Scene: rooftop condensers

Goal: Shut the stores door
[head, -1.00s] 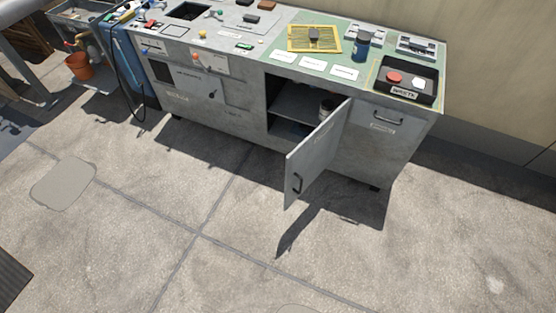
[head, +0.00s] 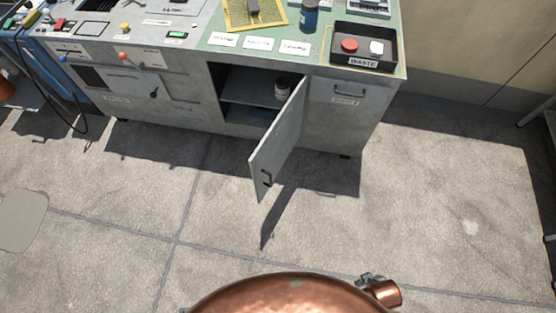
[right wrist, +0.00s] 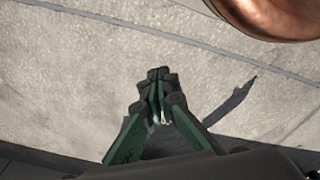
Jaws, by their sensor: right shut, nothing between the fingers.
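The grey stores door (head: 278,148) of the workbench cabinet (head: 325,115) stands wide open in the head view. Its right edge is at the cabinet front, and its free edge points out toward me. A dark handle (head: 267,179) is near the free edge. Behind it the open compartment shows a shelf (head: 240,92) and a jar (head: 282,90). My right gripper (right wrist: 158,75) is shut and empty above bare floor in the right wrist view. My left gripper is not in view.
The bench top holds a black waste tray (head: 390,48), a blue bottle (head: 310,16) and white label cards (head: 258,43). The concrete floor (head: 130,220) before the door is clear. A dark frame (head: 545,125) stands at the right edge. My copper-coloured body fills the bottom.

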